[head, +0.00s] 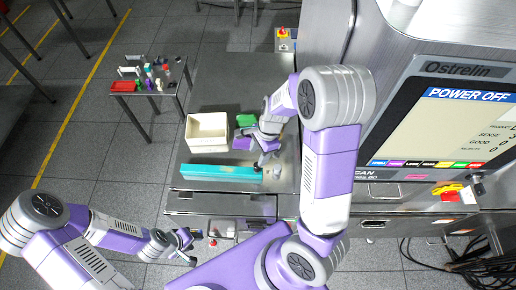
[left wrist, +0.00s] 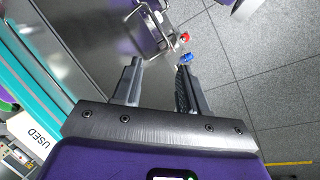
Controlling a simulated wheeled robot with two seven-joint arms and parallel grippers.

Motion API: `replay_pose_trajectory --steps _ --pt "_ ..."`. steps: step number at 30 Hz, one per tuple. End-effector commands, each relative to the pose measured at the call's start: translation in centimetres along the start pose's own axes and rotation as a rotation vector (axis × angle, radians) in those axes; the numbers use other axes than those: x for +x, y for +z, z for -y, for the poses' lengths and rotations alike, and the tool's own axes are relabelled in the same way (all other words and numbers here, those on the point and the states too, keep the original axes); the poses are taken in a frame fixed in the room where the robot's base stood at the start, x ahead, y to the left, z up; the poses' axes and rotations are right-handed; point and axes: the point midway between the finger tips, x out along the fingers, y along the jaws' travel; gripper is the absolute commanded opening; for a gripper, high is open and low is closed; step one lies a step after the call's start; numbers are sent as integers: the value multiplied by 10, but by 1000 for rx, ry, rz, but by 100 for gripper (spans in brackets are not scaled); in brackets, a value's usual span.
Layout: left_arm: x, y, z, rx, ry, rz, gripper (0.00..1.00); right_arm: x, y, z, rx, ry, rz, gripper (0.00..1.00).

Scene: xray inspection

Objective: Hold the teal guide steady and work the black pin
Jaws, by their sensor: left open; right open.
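The teal guide (head: 215,172) is a long bar lying along the near edge of the steel table in the head view. A teal strip (left wrist: 42,75) runs down the left of the left wrist view. My right gripper (head: 262,163) is open just above the guide's right end; whether it touches the guide cannot be told. My left gripper (head: 192,246) is open and empty, below and left of the table's front edge; its two spread fingers also show in the left wrist view (left wrist: 159,70). I cannot make out the black pin; it may be hidden or too small.
The inspection machine (head: 440,125), reading POWER OFF, fills the right. A side table (head: 150,95) with small objects stands back left.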

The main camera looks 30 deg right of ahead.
Motion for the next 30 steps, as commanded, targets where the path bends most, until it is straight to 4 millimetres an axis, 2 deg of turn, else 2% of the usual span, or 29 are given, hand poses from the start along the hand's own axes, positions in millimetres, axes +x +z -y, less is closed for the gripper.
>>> replay_pose_trajectory --steps 3,13,21,30 --pt "16 -1 6 0 0 -1 43 15 -4 0 0 0 0 54" --pt "47 -2 17 0 0 -1 43 45 -12 0 1 0 0 54" --pt "61 -3 22 0 0 -1 43 65 -17 0 0 -1 0 54" --pt "62 -3 23 0 0 -1 43 67 -17 0 0 -1 0 54"
